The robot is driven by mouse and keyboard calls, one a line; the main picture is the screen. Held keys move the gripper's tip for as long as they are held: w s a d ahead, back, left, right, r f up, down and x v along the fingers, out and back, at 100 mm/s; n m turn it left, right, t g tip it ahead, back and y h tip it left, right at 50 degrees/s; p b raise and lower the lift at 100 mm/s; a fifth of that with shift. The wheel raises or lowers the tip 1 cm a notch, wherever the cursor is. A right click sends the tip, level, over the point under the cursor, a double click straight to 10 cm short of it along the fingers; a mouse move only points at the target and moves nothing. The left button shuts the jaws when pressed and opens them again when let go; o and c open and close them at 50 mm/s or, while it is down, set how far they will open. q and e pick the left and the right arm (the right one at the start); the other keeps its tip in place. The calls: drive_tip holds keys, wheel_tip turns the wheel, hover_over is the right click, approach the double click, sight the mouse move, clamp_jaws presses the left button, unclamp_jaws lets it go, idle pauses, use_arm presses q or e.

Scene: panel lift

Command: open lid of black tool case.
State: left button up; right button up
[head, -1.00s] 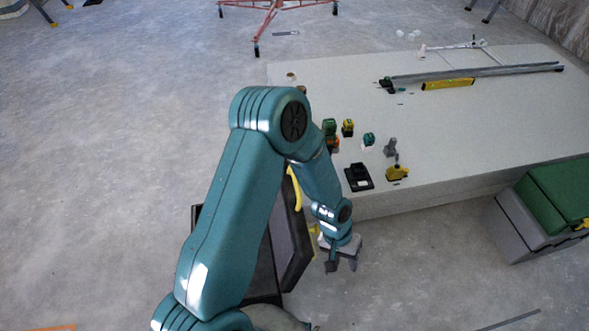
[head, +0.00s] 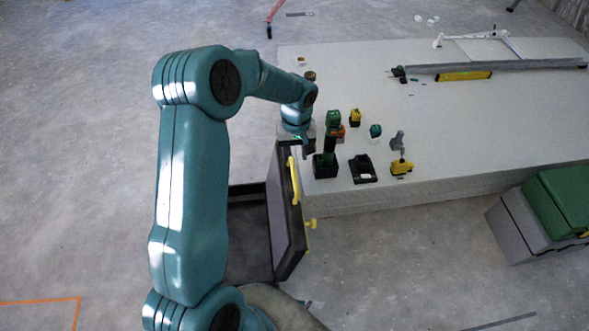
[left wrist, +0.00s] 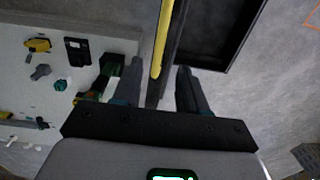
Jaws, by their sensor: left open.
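The black tool case stands on the floor in the head view, its lid (head: 287,215) raised about upright and its dark, empty-looking base (head: 250,240) partly behind my left arm. A yellow handle (head: 294,181) and a yellow latch (head: 311,223) are on the lid's right face. My left gripper (head: 304,150) is open at the lid's far upper end. In the left wrist view, its fingers (left wrist: 160,68) are apart on either side of the lid's edge and the yellow handle (left wrist: 161,40); I cannot tell whether they touch. The case base (left wrist: 215,30) shows at the upper right. My right gripper is out of view.
A low white platform (head: 440,130) stands right of the case, holding a drill or driver (head: 328,145), a black charger (head: 363,168), a yellow tool (head: 401,166) and a yellow level (head: 464,76). A green-lidded grey box (head: 510,230) stands at the right. Floor at the left is clear.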

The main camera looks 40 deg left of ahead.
sight(294, 175)
use_arm(q)
wheel_tip(294, 175, down, 8)
drive_tip(key=shift+s+p, duration=0.15)
drive_tip(key=shift+p, duration=0.15)
drive_tip(key=shift+f, duration=0.25)
drive_tip(key=shift+s+d, duration=0.1)
drive_tip(key=shift+s, duration=0.1)
drive_tip(key=shift+w+f, duration=0.15)
drive_tip(key=shift+c, duration=0.5)
clamp_jaws()
drive_tip(key=s+a+r+b, duration=0.1)
drive_tip(key=s+a, duration=0.4)
drive_tip(key=s, duration=0.2)
drive_tip(key=shift+a+r+b, duration=0.15)
drive_tip(key=shift+a+b, duration=0.1)
drive_tip(key=shift+b, duration=0.1)
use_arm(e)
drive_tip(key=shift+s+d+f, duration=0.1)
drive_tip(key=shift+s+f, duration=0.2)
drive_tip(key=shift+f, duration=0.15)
